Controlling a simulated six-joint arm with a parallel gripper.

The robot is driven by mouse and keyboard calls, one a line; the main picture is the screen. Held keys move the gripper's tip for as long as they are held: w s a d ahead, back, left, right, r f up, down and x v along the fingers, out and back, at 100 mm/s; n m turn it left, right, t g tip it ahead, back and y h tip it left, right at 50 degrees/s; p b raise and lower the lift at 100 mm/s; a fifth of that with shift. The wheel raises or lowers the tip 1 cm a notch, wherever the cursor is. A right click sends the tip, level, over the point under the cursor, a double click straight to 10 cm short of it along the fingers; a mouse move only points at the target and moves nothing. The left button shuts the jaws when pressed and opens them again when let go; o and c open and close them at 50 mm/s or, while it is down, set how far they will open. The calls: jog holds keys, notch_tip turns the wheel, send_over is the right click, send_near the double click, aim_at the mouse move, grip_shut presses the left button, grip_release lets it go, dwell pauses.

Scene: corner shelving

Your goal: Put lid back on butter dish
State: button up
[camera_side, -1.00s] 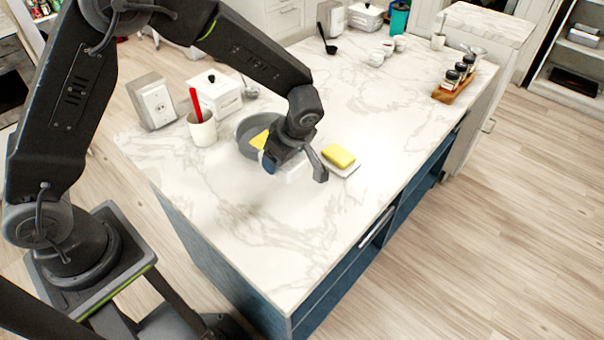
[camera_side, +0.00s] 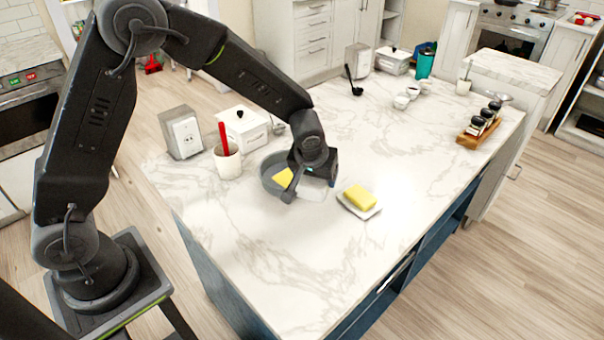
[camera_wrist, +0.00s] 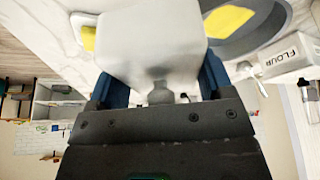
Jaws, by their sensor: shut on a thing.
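In the wrist view the lid (camera_wrist: 150,45) fills the space between the two blue fingers (camera_wrist: 158,85). The yellow butter (camera_side: 360,197) lies on its white dish (camera_side: 365,213), just to the right of the lid and apart from it. The butter (camera_wrist: 88,38) shows at the upper left of the wrist view, partly hidden by the lid. From these views I cannot tell the lid's exact height above the counter.
A grey bowl (camera_side: 270,180) with something yellow inside stands close left of my gripper. A white cup (camera_side: 228,162) with a red handle and a white flour box (camera_side: 243,128) stand behind. The counter (camera_side: 270,255) in front is clear.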

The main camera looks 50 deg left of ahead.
jog(key=m, duration=0.1)
jog(key=w+d+m+h, duration=0.1)
jog(key=m, duration=0.1)
jog(key=w+m+h, duration=0.1)
jog(key=m, duration=0.1)
jog(key=shift+w+d+f, duration=0.2)
jog(key=shift+w+f, duration=0.05)
jog(key=w+d+m+h, duration=0.2)
jog(key=w+m, duration=0.1)
jog(key=m, duration=0.3)
jog(key=m+g+h, duration=0.2)
jog(key=m+g, duration=0.1)
jog(key=m, duration=0.7)
send_over(364, 197)
jog(key=s+a, duration=0.1)
jog(key=a, duration=0.1)
jog(key=shift+s+d+f, duration=0.1)
jog(key=shift+s+f, duration=0.1)
jog(key=shift+f, duration=0.05)
jog(key=m, duration=0.1)
jog(key=w+m+g, duration=0.1)
jog(key=m, duration=0.1)
jog(key=shift+w+d+r+h, duration=0.15)
jog(key=shift+w+d+h, duration=0.15)
jog(key=shift+d, duration=0.1)
jog(key=shift+f, duration=3.45)
jog(key=shift+f, duration=0.1)
